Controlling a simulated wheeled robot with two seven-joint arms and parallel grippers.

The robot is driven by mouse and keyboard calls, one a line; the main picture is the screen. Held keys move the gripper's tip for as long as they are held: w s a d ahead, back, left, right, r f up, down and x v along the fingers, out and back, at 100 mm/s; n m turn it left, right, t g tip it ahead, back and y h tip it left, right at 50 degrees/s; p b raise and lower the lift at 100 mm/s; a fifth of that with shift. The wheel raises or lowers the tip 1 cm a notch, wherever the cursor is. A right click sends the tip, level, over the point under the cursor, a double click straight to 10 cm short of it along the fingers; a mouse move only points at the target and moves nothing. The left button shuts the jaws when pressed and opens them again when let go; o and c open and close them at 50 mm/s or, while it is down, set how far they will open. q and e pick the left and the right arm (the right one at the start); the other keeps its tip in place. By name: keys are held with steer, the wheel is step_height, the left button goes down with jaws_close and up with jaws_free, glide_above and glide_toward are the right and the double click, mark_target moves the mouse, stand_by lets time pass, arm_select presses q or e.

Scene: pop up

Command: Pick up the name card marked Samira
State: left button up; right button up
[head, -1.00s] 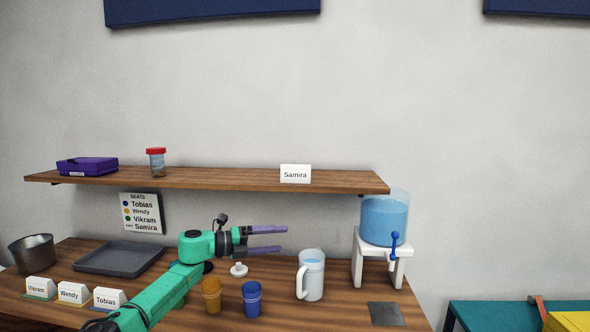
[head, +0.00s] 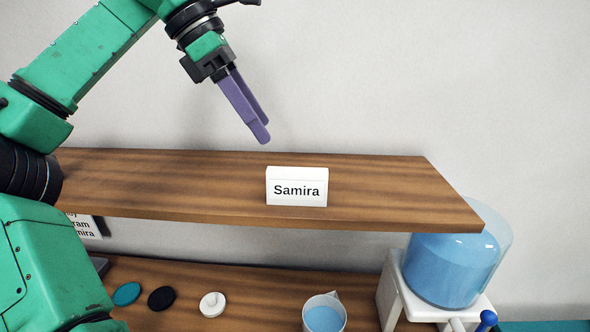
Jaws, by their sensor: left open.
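The white name card marked Samira (head: 297,187) stands upright on the wooden shelf (head: 390,185), near its front edge and toward the right end. Its printed face is toward me. My left gripper (head: 263,136) is above the shelf, up and slightly left of the card, with its purple fingers pointing down and to the right. It is open and empty, apart from the card. The fingers overlap from this angle, so the gap between them is narrow in the picture. My right gripper is out of view.
Below the shelf, the counter (head: 250,305) holds a jug of water (head: 324,316), a white knobbed piece (head: 212,304) and two discs, one teal (head: 126,293) and one dark (head: 161,298). A blue water dispenser (head: 452,268) stands by the shelf's right end. The shelf around the card is clear.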

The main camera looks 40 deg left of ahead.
mark_target(289, 170)
arm_select(q)
steer(key=d+f, duration=0.2)
steer(key=f, duration=0.1)
steer(key=d+f, duration=0.1)
steer(key=f, duration=0.1)
steer(key=shift+w+d, duration=0.4)
steer(key=x, duration=0.4)
steer(key=a+p+x, duration=0.1)
steer(key=x, duration=0.1)
steer(key=shift+w+f, duration=0.4)
steer(key=shift+w, duration=0.05)
steer(key=shift+d+f, duration=0.1)
steer(key=shift+c, duration=1.2)
jaws_close()
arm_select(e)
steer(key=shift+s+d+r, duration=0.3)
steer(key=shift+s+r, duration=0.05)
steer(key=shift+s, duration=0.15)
